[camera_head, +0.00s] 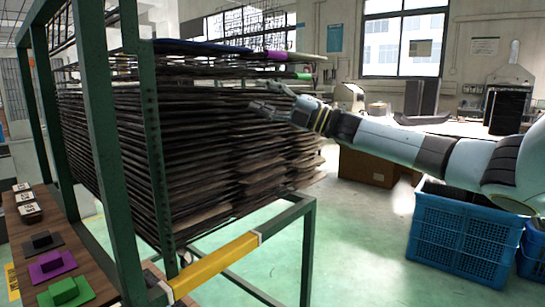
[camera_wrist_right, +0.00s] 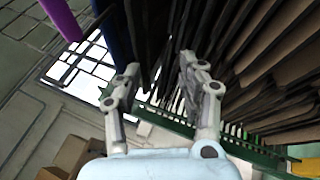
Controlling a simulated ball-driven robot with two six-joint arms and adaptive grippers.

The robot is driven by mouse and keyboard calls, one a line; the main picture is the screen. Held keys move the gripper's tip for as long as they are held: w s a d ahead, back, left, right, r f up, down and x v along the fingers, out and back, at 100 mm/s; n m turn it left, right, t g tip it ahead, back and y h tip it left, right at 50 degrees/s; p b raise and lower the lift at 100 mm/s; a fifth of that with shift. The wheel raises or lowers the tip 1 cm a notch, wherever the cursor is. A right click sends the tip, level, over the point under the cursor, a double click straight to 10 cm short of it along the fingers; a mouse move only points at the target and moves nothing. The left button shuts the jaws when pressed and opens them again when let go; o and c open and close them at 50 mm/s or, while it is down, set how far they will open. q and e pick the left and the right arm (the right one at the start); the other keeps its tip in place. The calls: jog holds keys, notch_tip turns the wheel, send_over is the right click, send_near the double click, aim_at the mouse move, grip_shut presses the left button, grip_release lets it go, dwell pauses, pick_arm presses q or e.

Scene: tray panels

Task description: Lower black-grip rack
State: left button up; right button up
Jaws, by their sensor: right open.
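The green-framed rack (camera_head: 155,150) holds a dense stack of thin, dark tray panels (camera_head: 190,160). Near its top, a purple grip (camera_head: 281,55) and a green grip (camera_head: 303,76) stick out to the right. I cannot make out a black grip clearly among the dark edges. My right gripper (camera_head: 264,98) reaches in from the right at the upper front edges of the stack. In the right wrist view, its two fingers (camera_wrist_right: 158,65) are spread, with dark panel edges (camera_wrist_right: 145,40) beyond and between them. Contact cannot be told. My left gripper is out of view.
A yellow bar (camera_head: 213,263) crosses the rack's lower front. A wooden ledge at left holds black (camera_head: 42,242), purple (camera_head: 51,263) and green (camera_head: 64,291) blocks. A blue crate (camera_head: 460,235) and a cardboard box (camera_head: 366,168) stand at right. Green floor (camera_head: 350,250) between is clear.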

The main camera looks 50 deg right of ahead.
notch_tip(320, 180, down, 15)
jog(key=d+m+h, duration=0.2)
jog(key=m+h, duration=0.3)
jog(key=m, duration=0.1)
jog(key=shift+s+d+m, duration=0.15)
jog(key=shift+m, duration=0.15)
